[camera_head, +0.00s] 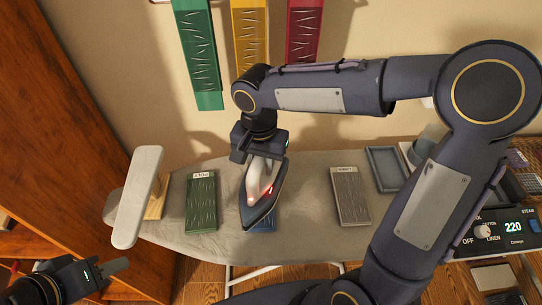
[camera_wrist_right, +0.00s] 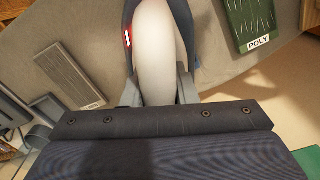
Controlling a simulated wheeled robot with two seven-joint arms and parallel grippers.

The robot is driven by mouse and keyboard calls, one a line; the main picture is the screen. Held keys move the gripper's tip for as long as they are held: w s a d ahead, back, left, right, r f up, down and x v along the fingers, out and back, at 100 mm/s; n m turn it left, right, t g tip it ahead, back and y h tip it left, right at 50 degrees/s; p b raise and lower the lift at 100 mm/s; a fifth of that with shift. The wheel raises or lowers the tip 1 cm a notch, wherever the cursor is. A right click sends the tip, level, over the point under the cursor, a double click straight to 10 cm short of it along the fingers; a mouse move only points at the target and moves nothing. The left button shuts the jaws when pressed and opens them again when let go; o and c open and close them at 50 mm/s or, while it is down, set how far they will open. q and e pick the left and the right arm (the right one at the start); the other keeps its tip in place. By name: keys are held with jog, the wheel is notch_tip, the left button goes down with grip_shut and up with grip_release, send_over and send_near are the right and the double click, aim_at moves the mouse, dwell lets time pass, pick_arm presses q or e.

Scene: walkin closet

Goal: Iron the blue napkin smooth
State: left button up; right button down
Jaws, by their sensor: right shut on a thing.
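The iron (camera_head: 262,192), white with a dark soleplate and a red light, is in my right gripper (camera_head: 259,157), which is shut on it. The iron also fills the top middle of the right wrist view (camera_wrist_right: 158,60). The blue napkin (camera_head: 264,222) lies on the grey ironing board (camera_head: 305,240), mostly hidden under the iron. Only a small blue part shows, so I cannot tell its creases. Whether the iron touches it is unclear. My left gripper (camera_head: 112,268) is at the lower left, off the board, with nothing visible in it; its opening is unclear.
A green wrinkled napkin (camera_head: 201,205) with a POLY tag lies left of the iron. A grey wrinkled napkin (camera_head: 350,198) lies right. A white sleeve board (camera_head: 138,195) stands at the left end. A grey tray (camera_head: 386,168) and control panel (camera_head: 510,230) reading 220 are at right.

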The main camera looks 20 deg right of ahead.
jog(key=shift+w+a, duration=0.2)
jog(key=shift+a, duration=0.35)
jog(key=shift+f, duration=0.2)
jog(key=shift+f+b, duration=2.2)
jog(key=shift+f, duration=0.6)
jog(key=shift+s+f+b, duration=0.1)
jog(key=shift+f+b, duration=0.35)
jog(key=shift+f, duration=0.1)
jog(key=shift+r, duration=0.1)
jog(key=shift+r+p, duration=2.1)
jog(key=shift+r, duration=0.85)
